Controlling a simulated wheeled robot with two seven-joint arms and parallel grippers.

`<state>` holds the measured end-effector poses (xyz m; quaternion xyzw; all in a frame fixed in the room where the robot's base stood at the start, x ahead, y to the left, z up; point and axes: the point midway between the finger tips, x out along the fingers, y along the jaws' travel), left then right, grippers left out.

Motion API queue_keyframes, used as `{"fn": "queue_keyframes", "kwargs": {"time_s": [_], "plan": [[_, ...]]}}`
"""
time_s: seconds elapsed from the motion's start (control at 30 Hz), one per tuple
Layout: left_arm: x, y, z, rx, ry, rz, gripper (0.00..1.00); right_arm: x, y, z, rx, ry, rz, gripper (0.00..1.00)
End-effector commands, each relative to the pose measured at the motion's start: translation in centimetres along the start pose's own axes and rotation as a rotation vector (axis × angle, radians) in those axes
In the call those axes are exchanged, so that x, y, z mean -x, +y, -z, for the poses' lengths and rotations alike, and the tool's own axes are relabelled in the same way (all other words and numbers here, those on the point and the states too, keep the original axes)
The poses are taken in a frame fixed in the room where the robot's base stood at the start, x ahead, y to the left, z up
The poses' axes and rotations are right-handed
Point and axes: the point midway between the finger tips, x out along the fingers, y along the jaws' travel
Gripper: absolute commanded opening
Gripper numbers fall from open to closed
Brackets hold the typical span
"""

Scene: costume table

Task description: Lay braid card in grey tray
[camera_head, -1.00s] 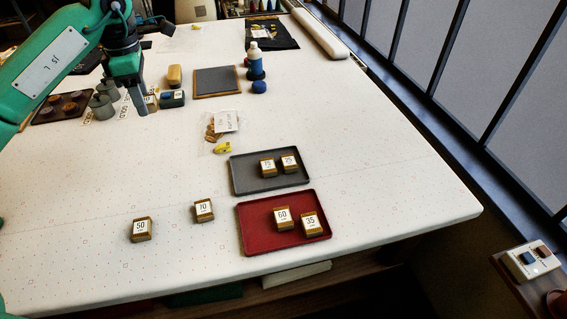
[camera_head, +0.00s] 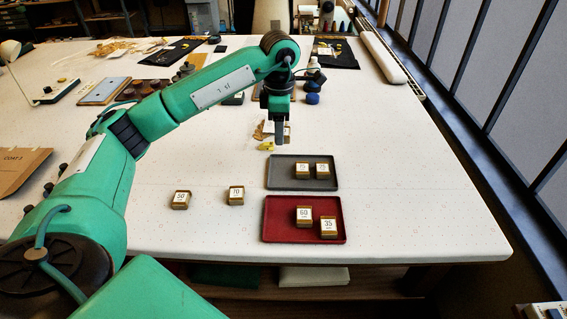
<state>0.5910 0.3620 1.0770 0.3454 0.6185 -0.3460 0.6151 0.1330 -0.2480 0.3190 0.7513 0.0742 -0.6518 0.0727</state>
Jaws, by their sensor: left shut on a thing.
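My left gripper (camera_head: 279,136) points down above the table, just behind the grey tray (camera_head: 274,173). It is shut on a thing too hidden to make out. The grey tray holds two brown cards with white number labels, a left one (camera_head: 302,171) and a right one (camera_head: 322,171). Similar cards marked 50 (camera_head: 180,200) and 70 (camera_head: 236,195) lie on the bare table left of the trays. Cards marked 60 (camera_head: 304,216) and 35 (camera_head: 328,227) lie in the red tray (camera_head: 280,233). My right gripper is out of view.
A small yellow item (camera_head: 266,146) lies by the gripper, with a partly hidden clear bag behind it. Blue round items (camera_head: 312,98) stand further back. The grey tray's front left is bare. The table right of the trays is clear.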

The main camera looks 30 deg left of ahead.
Motion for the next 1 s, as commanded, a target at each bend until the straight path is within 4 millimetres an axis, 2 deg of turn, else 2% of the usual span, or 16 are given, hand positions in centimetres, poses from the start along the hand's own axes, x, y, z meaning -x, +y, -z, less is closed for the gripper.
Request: {"fn": "queue_keyframes", "kwargs": {"time_s": [0.13,0.3,0.53,0.77,1.0], "plan": [[-3.9,-0.1,0.1,0.001,0.003,0.003,0.25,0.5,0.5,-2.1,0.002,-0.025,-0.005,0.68],[-6.7,0.0,0.0,0.001,0.000,0.000,0.25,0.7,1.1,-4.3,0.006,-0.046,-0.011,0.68],[-8.4,0.0,0.0,0.001,0.001,0.001,0.25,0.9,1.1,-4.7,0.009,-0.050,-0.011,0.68],[-11.6,0.0,0.0,0.001,0.000,0.000,0.25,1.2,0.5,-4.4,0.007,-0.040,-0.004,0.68],[-11.8,0.0,0.0,0.001,-0.001,-0.001,0.25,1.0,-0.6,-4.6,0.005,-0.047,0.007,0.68]]}}
